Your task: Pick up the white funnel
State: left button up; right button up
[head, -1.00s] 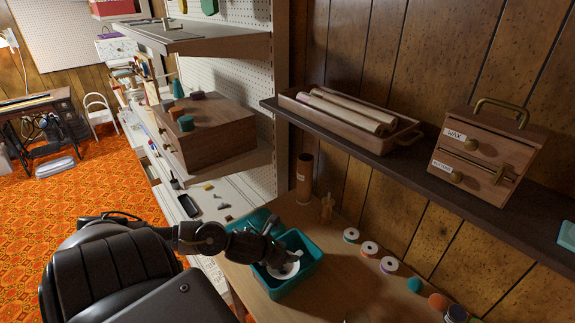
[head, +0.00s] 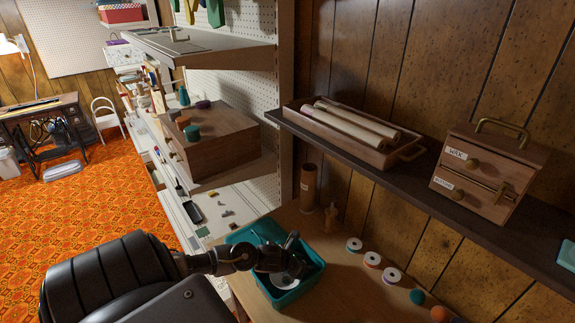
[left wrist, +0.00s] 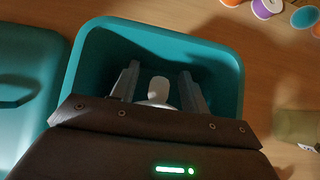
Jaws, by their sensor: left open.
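The white funnel (left wrist: 158,91) lies inside a teal bin on the wooden worktop. In the head view a white part of it (head: 287,282) shows beneath my left gripper (head: 294,262). In the left wrist view my left gripper (left wrist: 157,82) is open, with one finger on each side of the funnel's narrow end. Its lower part is hidden by the gripper body, and I cannot tell whether the fingers touch it. The teal bin (left wrist: 228,80) surrounds the fingers. My right gripper is not in view.
A second teal compartment (left wrist: 30,85) is beside the bin. Several thread spools (head: 372,259) stand to the right on the worktop. A brown cylinder (head: 308,187) and a small bottle (head: 330,217) stand behind. A dark shelf (head: 400,172) runs along the wall above.

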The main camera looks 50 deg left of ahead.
pick_arm(q)
grip_shut()
jog(key=shift+r, duration=0.15)
dwell(0.4)
